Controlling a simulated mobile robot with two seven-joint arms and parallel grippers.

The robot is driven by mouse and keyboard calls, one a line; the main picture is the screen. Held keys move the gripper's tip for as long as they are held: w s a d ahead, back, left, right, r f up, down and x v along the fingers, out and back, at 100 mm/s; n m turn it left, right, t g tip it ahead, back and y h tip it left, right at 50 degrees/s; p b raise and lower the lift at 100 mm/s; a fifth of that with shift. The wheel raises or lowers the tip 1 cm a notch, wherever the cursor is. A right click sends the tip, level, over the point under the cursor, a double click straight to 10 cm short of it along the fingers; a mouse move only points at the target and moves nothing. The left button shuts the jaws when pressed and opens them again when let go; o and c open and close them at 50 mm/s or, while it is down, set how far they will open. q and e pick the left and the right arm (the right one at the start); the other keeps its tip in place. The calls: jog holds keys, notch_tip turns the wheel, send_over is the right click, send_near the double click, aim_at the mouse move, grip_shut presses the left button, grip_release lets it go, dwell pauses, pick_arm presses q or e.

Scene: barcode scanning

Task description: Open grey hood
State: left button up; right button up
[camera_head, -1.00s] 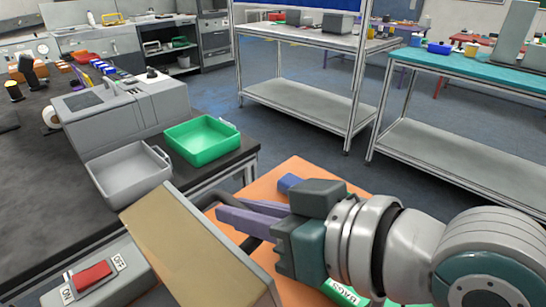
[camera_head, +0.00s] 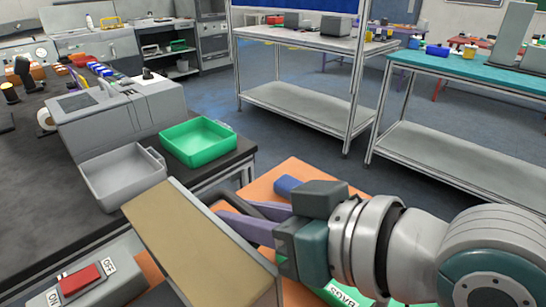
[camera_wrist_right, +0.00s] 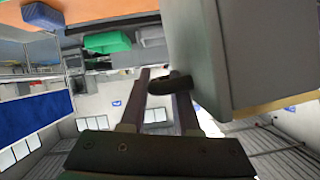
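The grey hood (camera_head: 198,243) is a box-like cover with a tan face, low in the middle of the head view. It is tilted. Its grey body (camera_wrist_right: 225,50) fills the upper right of the right wrist view. A dark curved handle (camera_wrist_right: 172,84) juts from it. My right gripper (camera_head: 232,222) comes in from the right, its purple fingers at the handle. In the wrist view the fingers (camera_wrist_right: 160,90) lie on either side of the handle bar and appear shut on it. The hood's far underside is hidden. My left gripper is not in view.
A grey box with a red ON/OFF switch (camera_head: 80,280) is at lower left. A grey tray (camera_head: 122,178) and a green tray (camera_head: 197,142) stand on the dark bench beside a grey machine (camera_head: 115,115). An orange surface (camera_head: 300,175) lies beneath my right gripper. Open floor lies beyond.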

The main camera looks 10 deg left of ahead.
jog(key=shift+r, duration=0.1)
jog(key=shift+s+d+r, duration=0.1)
jog(key=shift+d, duration=0.2)
jog(key=v, duration=0.9)
jog(key=shift+s, duration=0.15)
jog(key=shift+c, duration=0.2)
